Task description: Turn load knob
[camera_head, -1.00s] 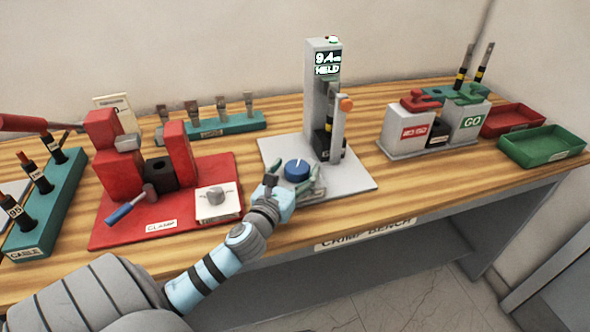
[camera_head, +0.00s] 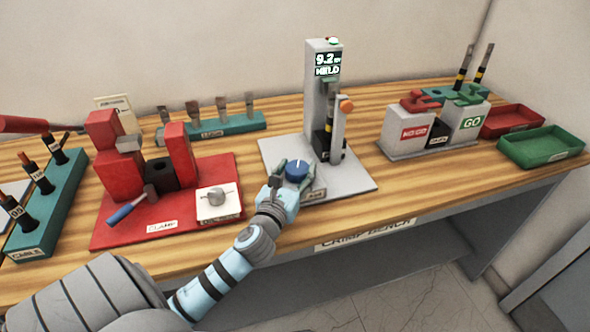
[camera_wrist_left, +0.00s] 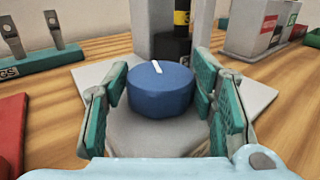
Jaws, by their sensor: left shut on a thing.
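The load knob (camera_head: 296,170) is a round blue knob with a white pointer line on top. It sits on the light grey plate of the tester (camera_head: 319,105), in front of the tester's upright column. In the left wrist view the knob (camera_wrist_left: 160,90) is between the green-padded fingers, its pointer line tilted slightly left of straight away. My left gripper (camera_head: 297,176) is shut on the knob, with one finger on each side. The display (camera_head: 327,64) on the column reads about 9.2, with "HELD" below. My right gripper is not in view.
A red clamp fixture (camera_head: 125,227) with a small white box stands left of the tester. GO gauges (camera_head: 465,122), a red tray (camera_head: 512,120) and a green tray (camera_head: 541,146) stand right.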

